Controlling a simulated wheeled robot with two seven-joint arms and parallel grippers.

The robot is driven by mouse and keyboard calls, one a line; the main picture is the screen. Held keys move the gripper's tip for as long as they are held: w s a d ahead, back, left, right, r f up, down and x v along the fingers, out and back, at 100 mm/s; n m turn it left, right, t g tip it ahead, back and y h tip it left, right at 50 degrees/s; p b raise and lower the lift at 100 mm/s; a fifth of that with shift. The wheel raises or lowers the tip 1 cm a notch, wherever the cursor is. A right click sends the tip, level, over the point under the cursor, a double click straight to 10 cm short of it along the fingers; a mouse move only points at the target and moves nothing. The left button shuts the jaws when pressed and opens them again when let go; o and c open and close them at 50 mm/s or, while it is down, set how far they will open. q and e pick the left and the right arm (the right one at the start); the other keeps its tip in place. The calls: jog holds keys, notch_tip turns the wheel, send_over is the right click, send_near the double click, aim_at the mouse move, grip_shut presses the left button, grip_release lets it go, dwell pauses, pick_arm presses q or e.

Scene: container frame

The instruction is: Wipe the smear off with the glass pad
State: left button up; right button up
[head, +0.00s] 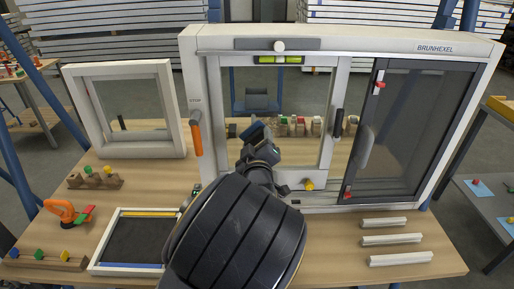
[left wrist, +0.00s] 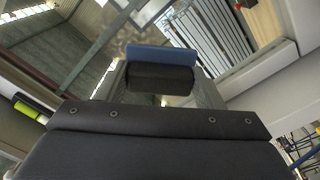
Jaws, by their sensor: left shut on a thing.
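A large framed window stands on the wooden bench, its clear glass pane (head: 302,103) on the left and a dark mesh screen on the right. My left gripper (head: 262,153) is raised in front of the lower left of this pane. It is shut on the glass pad (head: 254,133), which is blue and black. The pad also shows in the left wrist view (left wrist: 160,56), with its blue face away from me. A mottled brownish patch (left wrist: 122,38) beside the pad there may be the smear. I cannot tell whether the pad touches the glass. My right gripper is out of view.
An orange handle (head: 196,136) sticks out on the window's left frame. A smaller white window (head: 126,149) stands at left. A framed screen tray (head: 131,262), an orange clamp (head: 64,210) and pale strips (head: 392,240) lie on the bench (head: 345,270).

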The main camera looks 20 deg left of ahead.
pick_arm(q)
jog(key=shift+x, duration=0.85)
dwell(0.6)
jog(key=shift+d, duration=0.1)
